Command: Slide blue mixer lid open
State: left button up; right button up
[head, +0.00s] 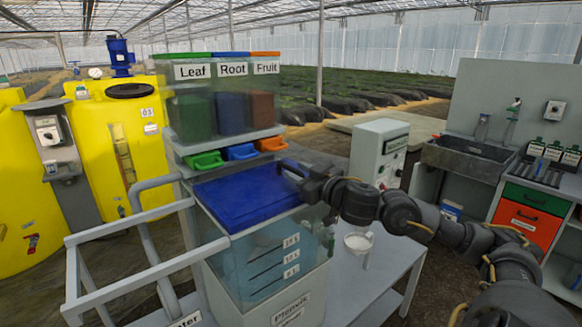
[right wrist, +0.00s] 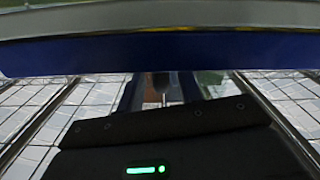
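The blue mixer lid (head: 245,195) lies flat over the top of the clear mixer tank (head: 270,262) and appears to cover it. Its blue edge also crosses the right wrist view (right wrist: 160,55). My right gripper (head: 286,168) is at the lid's far right corner, very close to it; I cannot tell whether it touches. In the right wrist view two fingers (right wrist: 160,95) stand apart with a gap between them. The fingertips are hidden behind the lid edge. My left gripper is not in view.
Leaf, Root and Fruit bins (head: 228,100) stand behind the lid, with green, blue and orange scoops or trays (head: 242,152) below them. A grey rail (head: 130,245) runs at left. A white cup or funnel (head: 358,242) and a control box (head: 378,150) are at right.

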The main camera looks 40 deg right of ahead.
aim_at(279, 163)
jog(key=shift+w+p, duration=0.35)
jog(key=shift+w, duration=1.2)
grip_shut()
jog(key=shift+a, duration=0.2)
jog(key=shift+d, duration=0.1)
